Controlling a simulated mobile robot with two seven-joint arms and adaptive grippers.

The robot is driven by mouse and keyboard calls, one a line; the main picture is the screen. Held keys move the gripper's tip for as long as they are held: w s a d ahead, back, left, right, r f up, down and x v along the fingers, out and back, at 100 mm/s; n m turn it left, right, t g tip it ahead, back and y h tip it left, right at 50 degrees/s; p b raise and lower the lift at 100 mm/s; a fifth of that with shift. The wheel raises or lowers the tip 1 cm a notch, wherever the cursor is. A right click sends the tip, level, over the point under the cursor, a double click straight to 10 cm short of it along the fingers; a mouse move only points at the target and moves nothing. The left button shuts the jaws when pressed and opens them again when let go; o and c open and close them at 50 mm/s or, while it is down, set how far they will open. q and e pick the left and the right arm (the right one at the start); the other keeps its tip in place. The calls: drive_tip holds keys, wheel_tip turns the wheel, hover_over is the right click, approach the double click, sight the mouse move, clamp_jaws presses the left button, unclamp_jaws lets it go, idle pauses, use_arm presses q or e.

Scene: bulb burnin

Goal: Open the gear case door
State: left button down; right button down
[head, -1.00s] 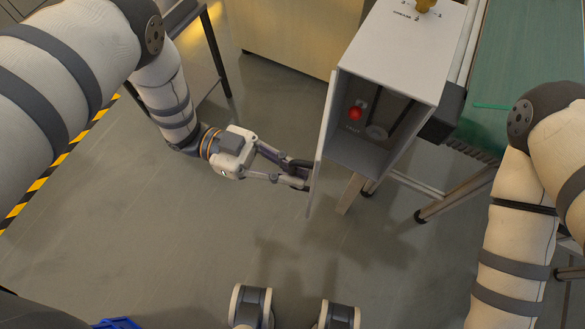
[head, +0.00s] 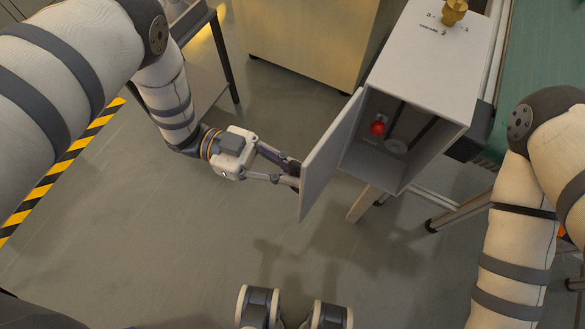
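The gear case (head: 428,72) is a light grey box on a stand at the upper right. Its door (head: 330,153) is swung out to the left from the case's left edge, and the inside is exposed. Inside are a red button (head: 378,128) and a round grey part (head: 396,146). My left gripper (head: 297,177) is at the door's outer left side, near its free edge. Its fingertips are partly hidden by the door, so I cannot tell whether they grip it. My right arm (head: 520,240) comes in at the right; its gripper is out of view.
A brass knob (head: 453,11) is on top of the case. A green-topped conveyor (head: 545,60) is behind it at right. A tan cabinet (head: 310,38) stands at the back, a dark-legged table (head: 222,50) at upper left. The floor in front is clear.

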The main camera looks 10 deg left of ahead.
use_arm(q)
drive_tip(key=c, duration=1.7)
unclamp_jaws()
drive_tip(key=a, duration=0.4)
drive_tip(key=w+a, duration=0.1)
drive_tip(key=a, duration=0.3)
drive_tip(key=w+a, duration=0.1)
drive_tip(key=a, duration=0.3)
drive_tip(key=shift+w, duration=0.1)
